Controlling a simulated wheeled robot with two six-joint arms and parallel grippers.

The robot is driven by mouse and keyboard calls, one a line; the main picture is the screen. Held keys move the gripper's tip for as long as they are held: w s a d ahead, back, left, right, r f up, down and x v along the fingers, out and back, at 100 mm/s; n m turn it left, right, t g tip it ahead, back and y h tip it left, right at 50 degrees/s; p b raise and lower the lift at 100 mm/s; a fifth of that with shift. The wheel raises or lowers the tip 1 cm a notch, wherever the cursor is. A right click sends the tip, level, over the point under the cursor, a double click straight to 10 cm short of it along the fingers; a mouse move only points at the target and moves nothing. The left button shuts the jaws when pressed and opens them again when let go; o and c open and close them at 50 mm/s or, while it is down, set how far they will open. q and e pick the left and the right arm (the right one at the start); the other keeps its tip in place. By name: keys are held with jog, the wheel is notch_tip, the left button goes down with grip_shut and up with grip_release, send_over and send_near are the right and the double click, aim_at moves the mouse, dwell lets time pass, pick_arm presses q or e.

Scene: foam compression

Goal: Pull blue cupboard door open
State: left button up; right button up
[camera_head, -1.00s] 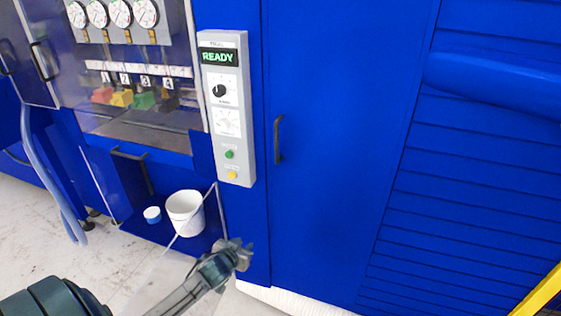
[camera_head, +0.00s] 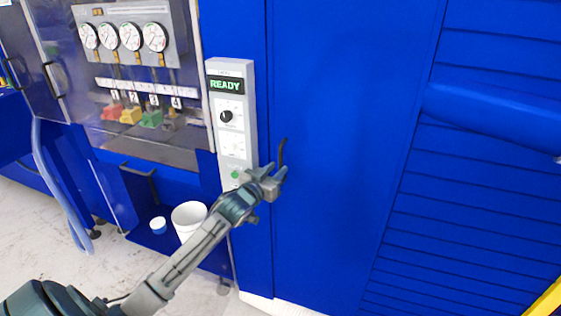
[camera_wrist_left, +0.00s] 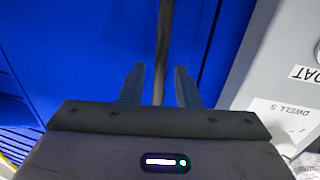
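The blue cupboard door (camera_head: 345,150) is closed flat in the middle of the head view. Its dark vertical handle (camera_head: 283,150) is near the door's left edge; the lower part is hidden by my left gripper (camera_head: 277,175). In the left wrist view the handle (camera_wrist_left: 164,40) runs between the two fingers of the left gripper (camera_wrist_left: 158,85), with a gap on each side. The left gripper is open. How deep the handle sits between the fingers is hard to tell. My right gripper is not in view.
A grey control panel (camera_head: 231,110) showing READY stands just left of the handle, partly behind my left gripper. A white bucket (camera_head: 188,219) and a small blue-and-white cup (camera_head: 158,225) sit at lower left. A yellow bar (camera_head: 545,300) is at lower right.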

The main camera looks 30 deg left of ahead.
aim_at(280, 166)
pick_arm(q)
jog(key=shift+w, duration=1.55)
grip_shut()
jog(key=shift+s, duration=0.1)
